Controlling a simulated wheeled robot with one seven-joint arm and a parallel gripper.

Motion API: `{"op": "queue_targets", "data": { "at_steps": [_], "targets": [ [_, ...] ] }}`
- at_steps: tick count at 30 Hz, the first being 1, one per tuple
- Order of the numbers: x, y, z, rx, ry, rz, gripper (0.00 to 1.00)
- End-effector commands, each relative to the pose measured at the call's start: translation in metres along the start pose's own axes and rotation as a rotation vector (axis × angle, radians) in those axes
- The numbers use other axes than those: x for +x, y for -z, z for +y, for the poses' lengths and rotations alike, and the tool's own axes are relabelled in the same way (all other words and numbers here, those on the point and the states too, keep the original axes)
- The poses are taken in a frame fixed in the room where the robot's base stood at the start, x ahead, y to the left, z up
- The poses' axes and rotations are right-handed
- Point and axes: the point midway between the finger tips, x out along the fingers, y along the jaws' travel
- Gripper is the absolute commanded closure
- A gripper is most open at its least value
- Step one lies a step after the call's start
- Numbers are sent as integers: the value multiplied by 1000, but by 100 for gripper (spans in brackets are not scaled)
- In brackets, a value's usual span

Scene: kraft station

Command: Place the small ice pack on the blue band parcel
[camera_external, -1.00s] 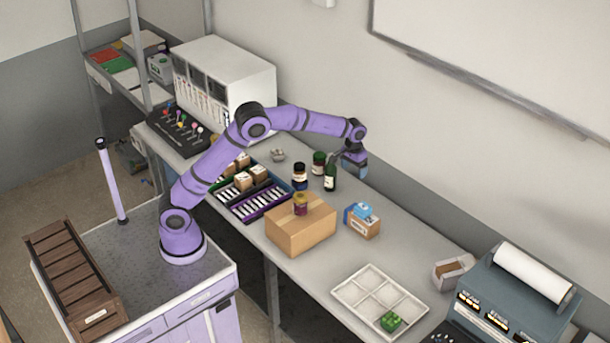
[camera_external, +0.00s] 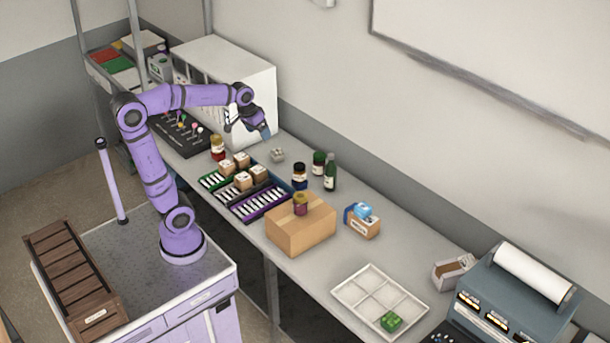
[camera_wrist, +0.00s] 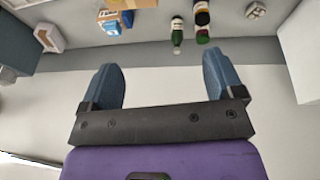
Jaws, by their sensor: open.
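The blue band parcel (camera_external: 366,229) is a small brown box with a blue band, standing on the bench right of the large carton. The small ice pack (camera_external: 360,209), light blue, lies on top of the parcel. My gripper (camera_external: 266,134) is open and empty, raised at the back of the bench near the white cabinet, well away from both. Its two blue fingers are spread apart in the wrist view (camera_wrist: 162,75).
A large carton (camera_external: 290,237) with a jar (camera_external: 300,204) on top stands left of the parcel. A green bottle (camera_external: 330,173) and dark bottles stand behind it. A white divided tray (camera_external: 352,294) holds a green item. Bare bench lies between parcel and tray.

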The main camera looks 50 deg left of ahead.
Motion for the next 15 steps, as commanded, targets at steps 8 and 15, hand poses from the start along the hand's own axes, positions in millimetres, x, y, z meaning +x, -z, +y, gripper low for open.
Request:
{"op": "queue_targets", "data": {
  "at_steps": [8,15],
  "targets": [
    [-20,-97,-32,23,42,92,13],
    [-15,-158,-48,40,87,145,13]
  ]
}}
